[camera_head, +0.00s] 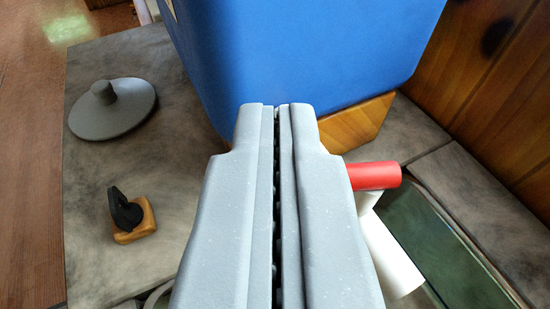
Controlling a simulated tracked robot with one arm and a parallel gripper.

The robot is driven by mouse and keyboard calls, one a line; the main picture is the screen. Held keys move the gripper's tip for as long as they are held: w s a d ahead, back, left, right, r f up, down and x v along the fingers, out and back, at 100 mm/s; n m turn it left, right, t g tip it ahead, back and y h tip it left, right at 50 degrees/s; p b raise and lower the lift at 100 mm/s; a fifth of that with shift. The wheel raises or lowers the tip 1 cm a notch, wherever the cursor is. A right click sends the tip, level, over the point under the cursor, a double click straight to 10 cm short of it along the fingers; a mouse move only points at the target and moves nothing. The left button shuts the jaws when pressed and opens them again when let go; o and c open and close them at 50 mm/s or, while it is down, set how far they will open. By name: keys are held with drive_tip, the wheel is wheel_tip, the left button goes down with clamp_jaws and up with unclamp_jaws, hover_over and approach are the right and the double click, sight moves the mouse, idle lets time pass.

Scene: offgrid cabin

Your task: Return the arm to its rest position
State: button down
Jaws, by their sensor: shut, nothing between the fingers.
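My gripper (280,106) is in the middle of the camera view, pointing away from the camera. Its two grey fingers are pressed together with nothing between them. The fingertips overlap the lower part of a large blue container (300,50) in the picture. I cannot tell whether they touch it. The fingers and gripper body hide part of the counter below.
The grey counter (120,210) holds a round grey lid (112,112) with a knob and a small black item on a wooden block (134,233). At right are a red cylinder (376,176), a white cylinder (390,255), a greenish basin (445,250) and a wooden wall (500,90).

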drive_tip(key=v, duration=0.5)
drive_tip(key=shift+s+d+r+b, duration=0.15)
drive_tip(key=shift+d+b, duration=0.05)
drive_tip(key=shift+b, duration=0.15)
